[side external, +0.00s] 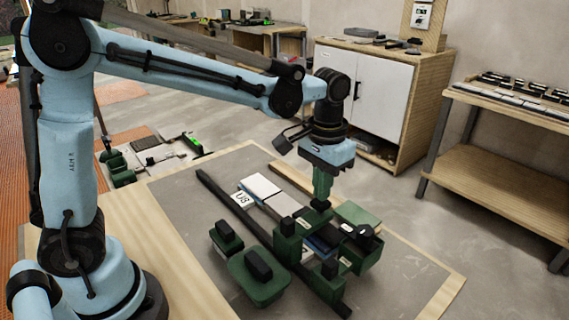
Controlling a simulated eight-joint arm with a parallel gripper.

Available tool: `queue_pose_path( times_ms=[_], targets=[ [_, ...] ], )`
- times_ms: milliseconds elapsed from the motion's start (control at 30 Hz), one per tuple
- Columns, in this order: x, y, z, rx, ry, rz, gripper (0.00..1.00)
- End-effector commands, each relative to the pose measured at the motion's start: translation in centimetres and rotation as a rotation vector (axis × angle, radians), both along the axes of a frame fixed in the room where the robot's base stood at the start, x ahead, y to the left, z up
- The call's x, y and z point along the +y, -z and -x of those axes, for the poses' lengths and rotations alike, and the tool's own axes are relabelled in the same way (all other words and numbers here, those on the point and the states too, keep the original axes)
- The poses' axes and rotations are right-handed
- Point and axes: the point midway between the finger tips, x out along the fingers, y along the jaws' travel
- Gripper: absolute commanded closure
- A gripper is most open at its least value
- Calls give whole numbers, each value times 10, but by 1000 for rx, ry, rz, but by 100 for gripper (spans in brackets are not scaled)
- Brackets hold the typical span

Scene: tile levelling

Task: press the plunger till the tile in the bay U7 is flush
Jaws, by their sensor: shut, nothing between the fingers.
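My gripper (321,203) is shut and points down, with its green fingers at the top of a dark green press fixture (289,250). I cannot tell whether the fingertips touch the plunger there, or which black part is the plunger. A row of tiles runs under the fixture: a white tile (261,186) and a grey tile (281,203) lie behind it, and a bluish one (319,245) shows partly inside it. A card (243,198) beside the row seems to read U8. No U7 label is legible, and I cannot tell whether any tile is flush.
Two green blocks with black handles, one small (226,237) and one large (258,277), stand left of the fixture. A long dark rail (226,194) runs beside the row. A wooden strip (292,182) lies behind it. The grey board (190,220) is bare at left.

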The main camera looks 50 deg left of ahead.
Motion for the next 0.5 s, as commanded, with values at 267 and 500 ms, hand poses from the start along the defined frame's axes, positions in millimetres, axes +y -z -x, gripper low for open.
queue_pose_path(
  times_ms=[267, 500],
  targets=[
    [0, 5, 0, 0, 0, 0, 100],
    [0, 10, 0, 0, 0, 0, 100]
  ],
)
